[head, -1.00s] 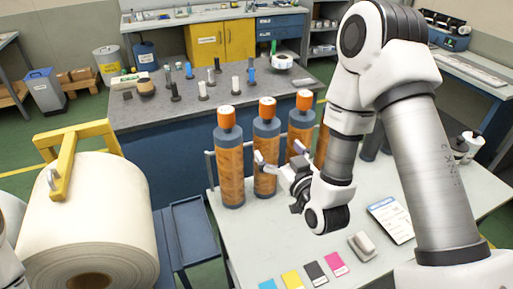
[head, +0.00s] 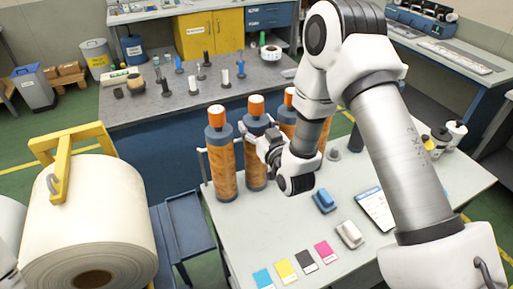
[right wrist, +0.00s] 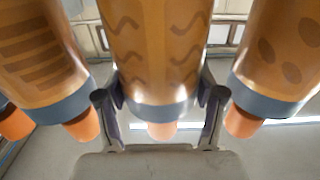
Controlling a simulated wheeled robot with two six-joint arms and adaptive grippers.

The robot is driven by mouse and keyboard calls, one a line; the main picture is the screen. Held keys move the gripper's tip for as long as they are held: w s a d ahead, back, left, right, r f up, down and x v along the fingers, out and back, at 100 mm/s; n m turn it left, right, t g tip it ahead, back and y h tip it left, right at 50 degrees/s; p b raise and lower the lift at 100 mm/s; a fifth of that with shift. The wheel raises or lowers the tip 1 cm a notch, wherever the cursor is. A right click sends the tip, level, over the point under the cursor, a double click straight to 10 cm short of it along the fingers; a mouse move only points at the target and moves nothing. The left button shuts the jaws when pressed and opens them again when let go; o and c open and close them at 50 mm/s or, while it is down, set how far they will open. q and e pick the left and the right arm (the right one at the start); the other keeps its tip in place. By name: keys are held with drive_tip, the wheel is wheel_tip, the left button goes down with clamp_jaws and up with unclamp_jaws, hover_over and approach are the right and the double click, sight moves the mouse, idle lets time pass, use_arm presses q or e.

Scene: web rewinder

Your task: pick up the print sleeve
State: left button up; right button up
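Several upright print sleeves with brown printed bodies, grey end bands and orange caps stand in a row on the light table. The leftmost sleeve (head: 220,165) is clear. The second sleeve (head: 255,170) has my right gripper (head: 258,136) at its upper part. The third sleeve (head: 289,114) is partly hidden by my right arm. In the right wrist view, the wavy-patterned sleeve (right wrist: 158,60) lies between the two spread fingers of my right gripper (right wrist: 160,103). The fingers are open around it; I cannot tell whether they touch it. My left gripper is out of view.
Neighbouring sleeves (right wrist: 40,60) (right wrist: 282,60) stand close on both sides of the fingers. A blue block (head: 325,200), a grey-white block (head: 349,235), colour cards (head: 285,268) and a printed sheet (head: 375,208) lie on the table. A large white roll (head: 85,215) stands left.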

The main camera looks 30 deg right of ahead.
idle(0.3)
drive_tip(key=shift+w+r, duration=0.1)
drive_tip(key=shift+r, duration=0.1)
wheel_tip(320, 180, up, 18)
drive_tip(key=b, duration=0.2)
drive_tip(key=shift+f+b, duration=0.2)
drive_tip(key=shift+b, duration=0.2)
drive_tip(key=shift+f, duration=0.1)
